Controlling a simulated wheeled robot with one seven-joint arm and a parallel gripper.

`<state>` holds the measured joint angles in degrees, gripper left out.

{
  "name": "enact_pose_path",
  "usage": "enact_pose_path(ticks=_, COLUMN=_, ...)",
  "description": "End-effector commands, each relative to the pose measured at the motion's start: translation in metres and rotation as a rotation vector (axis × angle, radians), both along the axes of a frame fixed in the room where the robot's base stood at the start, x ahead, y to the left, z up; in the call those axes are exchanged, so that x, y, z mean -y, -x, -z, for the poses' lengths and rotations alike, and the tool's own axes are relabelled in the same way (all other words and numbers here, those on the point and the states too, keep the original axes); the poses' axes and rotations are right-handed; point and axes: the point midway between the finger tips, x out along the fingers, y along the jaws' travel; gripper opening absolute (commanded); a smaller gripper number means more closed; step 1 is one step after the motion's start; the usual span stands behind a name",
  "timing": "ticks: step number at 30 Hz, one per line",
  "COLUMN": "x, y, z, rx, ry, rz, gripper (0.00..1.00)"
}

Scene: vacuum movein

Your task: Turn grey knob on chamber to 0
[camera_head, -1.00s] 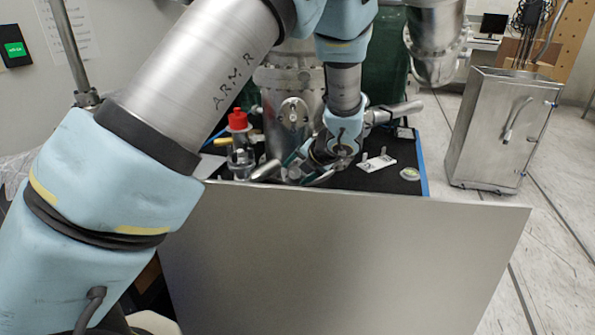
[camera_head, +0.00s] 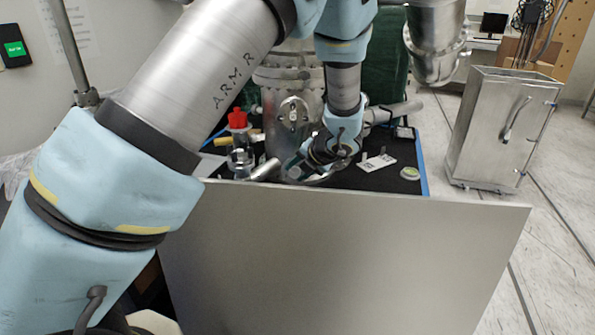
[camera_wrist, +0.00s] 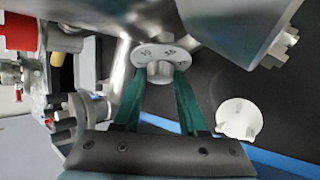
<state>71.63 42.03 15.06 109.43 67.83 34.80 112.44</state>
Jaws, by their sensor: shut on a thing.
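The grey knob (camera_wrist: 160,71) shows in the wrist view, on a round pale dial plate (camera_wrist: 160,52) with dark markings too small to read. My gripper (camera_wrist: 160,76) has its two green fingers on either side of the knob, shut on it. The metal chamber (camera_head: 291,108) stands behind my wrist in the head view. There my gripper (camera_head: 300,170) is low at the chamber's front, and the knob is hidden. Which number the knob points to cannot be told.
A red-capped fitting (camera_head: 238,119) stands left of the chamber. A large grey panel (camera_head: 350,255) stands in front. A metal cabinet (camera_head: 495,130) stands at right.

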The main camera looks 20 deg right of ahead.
Motion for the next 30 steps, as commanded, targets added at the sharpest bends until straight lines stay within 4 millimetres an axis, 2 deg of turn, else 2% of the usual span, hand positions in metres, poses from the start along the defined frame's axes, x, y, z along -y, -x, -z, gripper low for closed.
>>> enact_pose_path(ticks=4, x=-0.0005, y=-0.0006, z=-0.0019, rx=-0.010, ry=0.018, rz=-0.007, gripper=0.00)
enact_pose_path(ticks=12, x=-0.0026, y=-0.0023, z=-0.0033, rx=-0.111, ry=0.208, rz=-0.087, gripper=0.00)
enact_pose_path(ticks=21, x=-0.0017, y=-0.0020, z=-0.0020, rx=-0.120, ry=0.226, rz=-0.092, gripper=0.00)
enact_pose_path(ticks=22, x=-0.0017, y=-0.0020, z=-0.0020, rx=-0.119, ry=0.226, rz=-0.092, gripper=0.43)
enact_pose_path(ticks=30, x=-0.0019, y=-0.0020, z=-0.0020, rx=-0.120, ry=0.225, rz=-0.092, gripper=0.72)
